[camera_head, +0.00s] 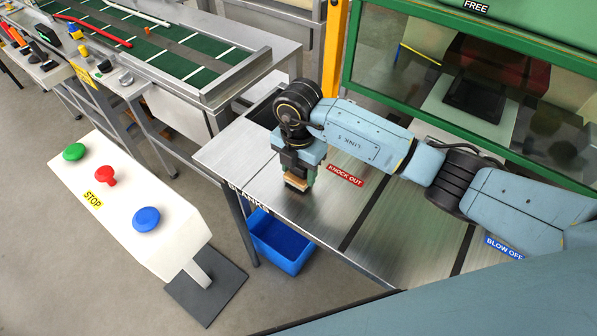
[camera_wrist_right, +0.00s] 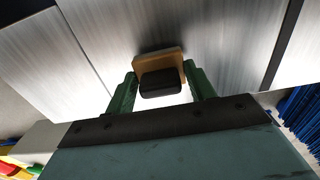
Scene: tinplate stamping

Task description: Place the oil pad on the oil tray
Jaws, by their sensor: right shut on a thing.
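My right gripper (camera_head: 299,178) points down over the steel table near its left front corner. It is shut on the oil pad (camera_head: 296,183), a small block with a tan wooden part and a dark part. In the right wrist view the tan part (camera_wrist_right: 158,62) and the dark part sit between the two green fingers of the right gripper (camera_wrist_right: 160,88). I cannot tell whether the pad touches the table. A dark, shallow tray-like shape (camera_head: 264,108) lies behind my right wrist, partly hidden; I cannot tell if it is the oil tray. My left gripper is not in view.
The steel table (camera_head: 232,152) has red "KNOCK OUT" and blue "BLOW OFF" labels. A green-framed press (camera_head: 480,28) stands behind. A blue bin (camera_head: 281,242) is below the front edge. A white button stand (camera_head: 120,205) and a green conveyor (camera_head: 165,43) are at left.

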